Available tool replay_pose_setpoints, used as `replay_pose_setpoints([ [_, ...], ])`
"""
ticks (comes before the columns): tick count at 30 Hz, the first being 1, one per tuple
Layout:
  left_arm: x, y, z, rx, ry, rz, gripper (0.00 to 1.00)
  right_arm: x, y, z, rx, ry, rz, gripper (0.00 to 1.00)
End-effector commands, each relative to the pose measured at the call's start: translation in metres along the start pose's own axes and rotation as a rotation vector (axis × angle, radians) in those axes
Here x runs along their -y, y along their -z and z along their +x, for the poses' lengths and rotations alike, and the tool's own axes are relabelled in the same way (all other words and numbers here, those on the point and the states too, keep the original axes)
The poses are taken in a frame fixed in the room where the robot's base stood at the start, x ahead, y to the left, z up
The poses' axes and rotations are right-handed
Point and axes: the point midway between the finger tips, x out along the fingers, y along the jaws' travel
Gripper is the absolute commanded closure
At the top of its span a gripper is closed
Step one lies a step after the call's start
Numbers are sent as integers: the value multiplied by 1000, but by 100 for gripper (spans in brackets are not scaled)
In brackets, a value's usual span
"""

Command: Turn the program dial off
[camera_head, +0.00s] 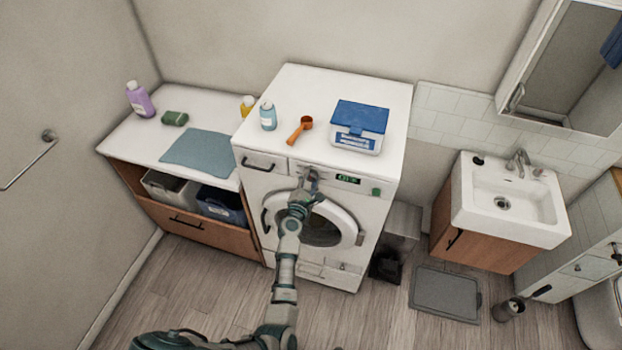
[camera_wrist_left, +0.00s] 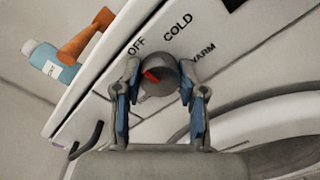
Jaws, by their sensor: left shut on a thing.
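The program dial (camera_wrist_left: 160,82) is a round grey knob with a red pointer mark, on the white front panel of the washing machine (camera_head: 345,210). Labels OFF, COLD and WARM are printed around it in the left wrist view. The red mark sits on the knob's left side, on the side of OFF rather than COLD or WARM. My left gripper (camera_wrist_left: 160,88) is shut on the dial, with a fingertip on each side of it. In the head view my left gripper (camera_head: 308,182) is at the panel and hides most of the dial. My right gripper is not in view.
The round door (camera_head: 345,226) is below.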

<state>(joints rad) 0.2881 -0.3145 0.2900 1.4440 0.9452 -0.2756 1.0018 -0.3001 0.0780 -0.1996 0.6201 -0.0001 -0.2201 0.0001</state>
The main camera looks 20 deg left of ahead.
Motion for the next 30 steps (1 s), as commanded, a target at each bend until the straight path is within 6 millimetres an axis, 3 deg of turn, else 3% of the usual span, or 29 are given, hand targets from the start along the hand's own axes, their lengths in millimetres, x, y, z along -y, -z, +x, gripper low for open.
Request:
replay_pose_setpoints([
  [1,8,4,-2,-6,14,-37,95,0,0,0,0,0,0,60],
  [12,8,3,-2,-6,14,-206,95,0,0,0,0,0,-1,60],
  [29,6,1,-1,-3,12,-237,95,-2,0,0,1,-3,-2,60],
  [30,6,1,-1,-3,11,-237,58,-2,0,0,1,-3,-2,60],
])
